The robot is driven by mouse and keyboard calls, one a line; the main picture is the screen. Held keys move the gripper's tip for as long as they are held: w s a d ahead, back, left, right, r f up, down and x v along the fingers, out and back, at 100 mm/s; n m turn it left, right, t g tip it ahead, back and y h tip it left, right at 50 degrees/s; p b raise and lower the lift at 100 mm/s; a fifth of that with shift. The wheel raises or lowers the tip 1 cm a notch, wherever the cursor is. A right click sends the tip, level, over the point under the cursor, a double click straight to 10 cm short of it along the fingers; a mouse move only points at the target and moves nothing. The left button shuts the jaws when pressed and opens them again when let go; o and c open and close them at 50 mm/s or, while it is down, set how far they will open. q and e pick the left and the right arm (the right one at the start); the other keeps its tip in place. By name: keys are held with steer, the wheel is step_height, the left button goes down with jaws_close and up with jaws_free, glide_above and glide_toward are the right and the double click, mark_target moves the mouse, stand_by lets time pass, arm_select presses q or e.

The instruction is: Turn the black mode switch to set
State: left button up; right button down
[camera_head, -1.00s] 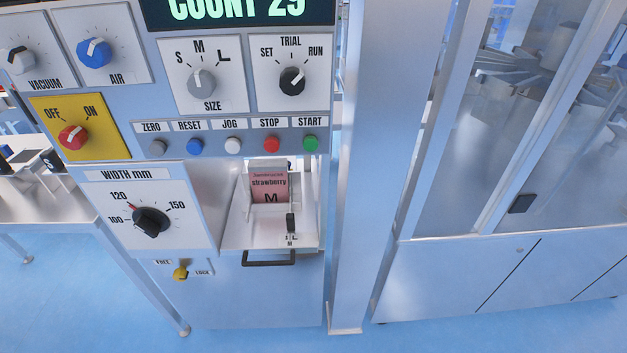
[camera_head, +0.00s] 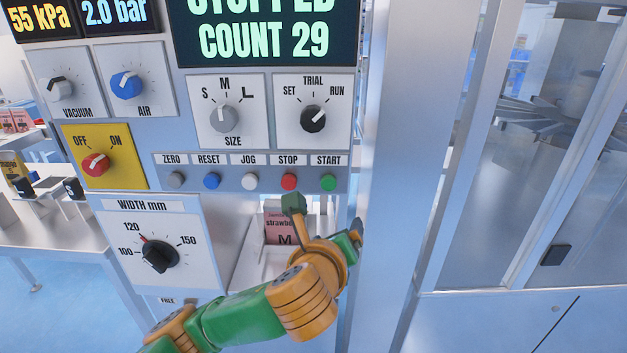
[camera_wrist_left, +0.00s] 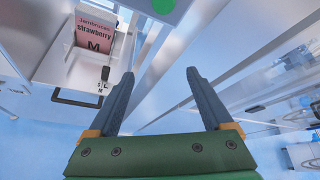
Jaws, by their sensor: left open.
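The black mode switch (camera_head: 313,118) is a round knob on a white plate marked SET, TRIAL and RUN, at the upper right of the panel in the head view. Its white pointer line aims up and right, toward RUN. My left gripper (camera_head: 325,222) is below the knob, in front of the pouch bay and under the STOP and START buttons, apart from the panel knobs. In the left wrist view its two fingers (camera_wrist_left: 158,95) are spread with nothing between them. The knob is not in the wrist view. My right gripper is not in view.
The grey SIZE knob (camera_head: 224,119) sits just left of the mode switch. The red STOP button (camera_head: 289,181) and green START button (camera_head: 328,182) lie below it. A metal post (camera_head: 408,150) stands right of the panel. A strawberry pouch (camera_wrist_left: 94,36) stands in the bay.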

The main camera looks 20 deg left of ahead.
arm_select(q)
step_height(320, 180, up, 8)
steer(key=w+a+m+t+y, duration=0.1)
steer(key=m+t+y, duration=0.1)
steer(key=m, duration=0.2)
steer(key=m+t+y, duration=0.2)
steer(key=m+y, duration=0.1)
glide_toward(313, 121)
steer(key=x, duration=0.3)
steer(key=p+x, duration=0.3)
steer(key=x, duration=0.4)
steer(key=shift+w+a+f, duration=0.1)
steer(key=shift+w, duration=0.1)
steer(key=shift+s, duration=0.1)
jaws_close()
